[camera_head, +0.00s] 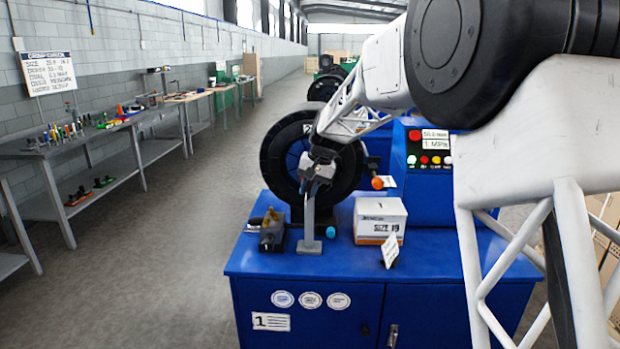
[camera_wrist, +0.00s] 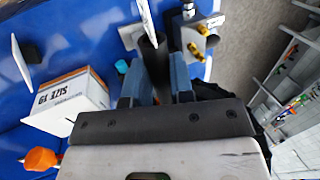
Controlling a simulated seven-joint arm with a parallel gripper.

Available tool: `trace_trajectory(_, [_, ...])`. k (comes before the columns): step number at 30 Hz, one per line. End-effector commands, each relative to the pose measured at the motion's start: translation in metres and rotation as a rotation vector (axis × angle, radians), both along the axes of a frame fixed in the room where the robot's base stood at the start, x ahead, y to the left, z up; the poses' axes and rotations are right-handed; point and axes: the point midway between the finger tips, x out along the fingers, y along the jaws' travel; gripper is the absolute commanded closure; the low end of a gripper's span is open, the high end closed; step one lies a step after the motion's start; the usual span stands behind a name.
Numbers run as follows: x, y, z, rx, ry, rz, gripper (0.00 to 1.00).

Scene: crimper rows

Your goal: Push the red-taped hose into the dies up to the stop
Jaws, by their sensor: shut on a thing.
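My gripper (camera_head: 319,170) is in front of the crimper, a large black ring (camera_head: 268,155) with a blue inner face, at the near end of the blue bench. In the wrist view its two blue-grey fingers (camera_wrist: 155,80) are shut on a dark hose (camera_wrist: 153,55), which sticks out beyond the fingertips. No red tape can be made out on the hose. The dies and the stop are hidden behind my gripper in the head view, so I cannot tell how far the hose is in.
A grey upright stand (camera_head: 309,215) rises from the blue bench (camera_head: 300,265) just below my gripper. A dark block with brass fittings (camera_head: 271,232) is left of it, a white box (camera_head: 380,222) right. An orange knob (camera_head: 377,183) is near the ring. A control panel (camera_head: 430,150) stands right.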

Motion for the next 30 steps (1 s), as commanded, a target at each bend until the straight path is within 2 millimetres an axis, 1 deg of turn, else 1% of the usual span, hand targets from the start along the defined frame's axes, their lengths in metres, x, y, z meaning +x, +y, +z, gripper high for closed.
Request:
trace_trajectory(5, [0.0054, 0.0001, 0.0007, 0.0, -0.001, 0.0, 1.0])
trace_trajectory(22, [0.0045, 0.0001, -0.0015, 0.0, -0.013, 0.001, 1.0])
trace_trajectory(23, [0.0045, 0.0001, -0.0015, 0.0, -0.013, 0.001, 0.77])
trace_trajectory(28, [0.0045, 0.0001, -0.0019, 0.0, -0.013, 0.0, 0.51])
trace_trajectory(29, [0.0045, 0.0001, -0.0019, 0.0, -0.013, 0.0, 0.48])
trace_trajectory(30, [0.0045, 0.0002, -0.0021, 0.0, -0.013, 0.0, 0.48])
